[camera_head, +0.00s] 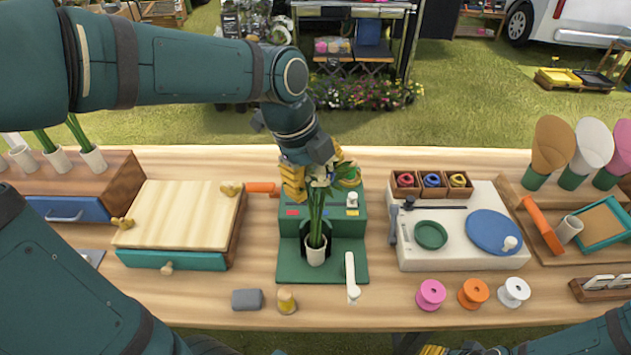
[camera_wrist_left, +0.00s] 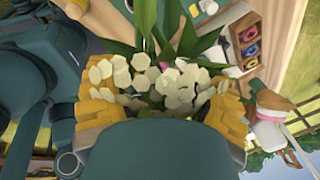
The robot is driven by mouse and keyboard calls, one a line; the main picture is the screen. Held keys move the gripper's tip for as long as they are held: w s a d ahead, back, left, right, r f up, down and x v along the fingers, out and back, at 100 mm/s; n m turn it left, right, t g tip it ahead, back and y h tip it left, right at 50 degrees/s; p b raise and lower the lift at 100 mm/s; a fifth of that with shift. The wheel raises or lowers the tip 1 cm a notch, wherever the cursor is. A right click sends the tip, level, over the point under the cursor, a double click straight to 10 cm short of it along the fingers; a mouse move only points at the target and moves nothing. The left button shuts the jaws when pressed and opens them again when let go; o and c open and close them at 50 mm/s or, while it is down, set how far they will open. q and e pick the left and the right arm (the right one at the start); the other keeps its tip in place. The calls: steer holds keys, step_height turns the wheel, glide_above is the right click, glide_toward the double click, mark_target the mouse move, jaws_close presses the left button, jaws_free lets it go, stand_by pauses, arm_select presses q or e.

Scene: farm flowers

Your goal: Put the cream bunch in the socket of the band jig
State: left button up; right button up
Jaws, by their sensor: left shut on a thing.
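The cream bunch shows as pale blossoms with green leaves in the left wrist view (camera_wrist_left: 150,85). In the head view its green stems (camera_head: 317,208) hang nearly upright, ending in a white cup-like base (camera_head: 316,252). My left gripper (camera_head: 320,178) is shut on the bunch near its top, yellow fingers on both sides. The green band jig (camera_head: 285,262) lies under and behind the bunch. The white base is in front of the jig's raised block, over its plate; I cannot tell whether it is seated in the socket, which is hidden. My right gripper (camera_head: 450,350) barely shows at the bottom edge.
A white lever (camera_head: 351,275) stands at the jig's front right. A wooden-lidded box (camera_head: 178,215) is at the left, a pale board with a blue disc (camera_head: 492,232) at the right. Several spools (camera_head: 473,293) and a grey block (camera_head: 247,299) lie in front.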

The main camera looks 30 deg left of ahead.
arm_select(q)
steer(key=shift+f, duration=0.4)
steer(key=shift+f, duration=0.2)
steer(key=o, duration=1.3)
steer(key=shift+r, duration=0.1)
steer(key=shift+r, duration=0.2)
steer(key=p+v, duration=0.3)
steer(key=v, duration=0.9)
steer(key=shift+f, duration=0.1)
